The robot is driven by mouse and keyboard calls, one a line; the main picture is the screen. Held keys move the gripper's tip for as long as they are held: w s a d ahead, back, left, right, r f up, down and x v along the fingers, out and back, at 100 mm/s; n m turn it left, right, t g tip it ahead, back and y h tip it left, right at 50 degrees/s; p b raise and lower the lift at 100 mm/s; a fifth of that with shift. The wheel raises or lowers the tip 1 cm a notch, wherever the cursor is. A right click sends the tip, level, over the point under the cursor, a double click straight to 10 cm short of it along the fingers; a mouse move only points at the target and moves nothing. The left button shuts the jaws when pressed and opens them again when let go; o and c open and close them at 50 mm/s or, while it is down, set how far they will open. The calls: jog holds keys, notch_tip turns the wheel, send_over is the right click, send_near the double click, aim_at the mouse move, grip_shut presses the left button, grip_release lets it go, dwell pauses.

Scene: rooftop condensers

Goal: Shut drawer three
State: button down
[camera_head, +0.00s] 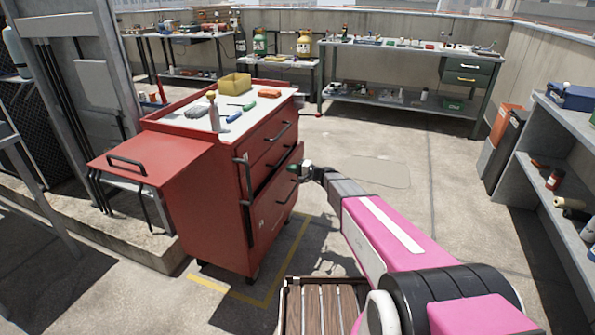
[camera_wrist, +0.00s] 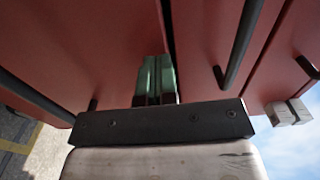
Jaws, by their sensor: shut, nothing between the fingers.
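The red tool trolley (camera_head: 205,190) stands left of centre in the head view. Drawer three appears to be its lowest and deepest drawer (camera_head: 268,222), with a dark bar handle. Its front stands out slightly, with a dark gap above it. My gripper (camera_head: 293,169) is at the upper part of that front, its green fingers closed together and empty. In the wrist view the closed fingers (camera_wrist: 155,80) point at a red panel beside a dark gap. Whether they touch it cannot be told.
The trolley top holds a yellow bin (camera_head: 235,83), a bottle and several hand tools. A red side shelf (camera_head: 150,160) sticks out left. Workbenches (camera_head: 400,55) line the back wall; a shelf rack (camera_head: 570,120) stands right. The floor between is mostly clear.

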aim_at(282, 166)
jog(key=shift+a, duration=0.2)
jog(key=shift+x, duration=2.2)
jog(key=shift+w, duration=0.15)
